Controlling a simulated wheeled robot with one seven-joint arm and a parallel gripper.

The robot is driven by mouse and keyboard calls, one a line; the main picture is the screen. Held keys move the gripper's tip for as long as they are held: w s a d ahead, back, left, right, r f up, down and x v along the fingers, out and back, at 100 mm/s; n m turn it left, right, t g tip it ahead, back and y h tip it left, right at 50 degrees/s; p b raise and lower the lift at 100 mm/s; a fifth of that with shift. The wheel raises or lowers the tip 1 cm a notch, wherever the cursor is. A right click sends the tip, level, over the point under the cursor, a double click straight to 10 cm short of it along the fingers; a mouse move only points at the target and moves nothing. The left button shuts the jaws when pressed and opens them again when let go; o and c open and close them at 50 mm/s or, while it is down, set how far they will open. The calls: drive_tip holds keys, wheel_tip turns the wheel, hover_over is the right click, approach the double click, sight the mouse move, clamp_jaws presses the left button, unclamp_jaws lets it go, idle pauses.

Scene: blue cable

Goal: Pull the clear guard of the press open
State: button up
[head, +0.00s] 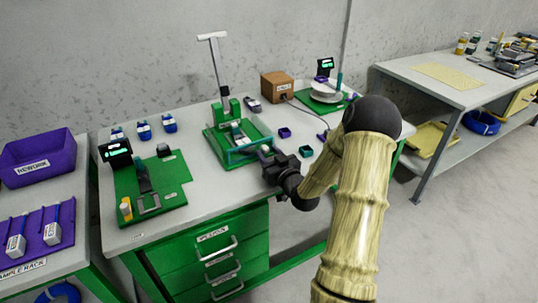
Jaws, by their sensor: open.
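The press (222,110) stands on a green base near the middle of the workbench, with a tall grey lever ending in a crossbar above it. Its clear guard (240,157) shows as a see-through panel with teal edges at the front of the press, low over the base. My gripper (264,155) is open, at the guard's right front corner. Its dark body hides part of that corner. I cannot tell whether the fingers touch the guard or are around its handle.
A green board (170,182) with a small display lies to the left on the workbench. A brown box (277,86) and a green plate with white discs (325,97) stand behind right. Small purple and green trays (306,151) lie right of the press. Green drawers (215,255) are below.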

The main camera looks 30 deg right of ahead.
clamp_jaws()
drive_tip(key=shift+w+d, duration=0.1)
drive_tip(key=shift+d, duration=0.05)
idle(0.4)
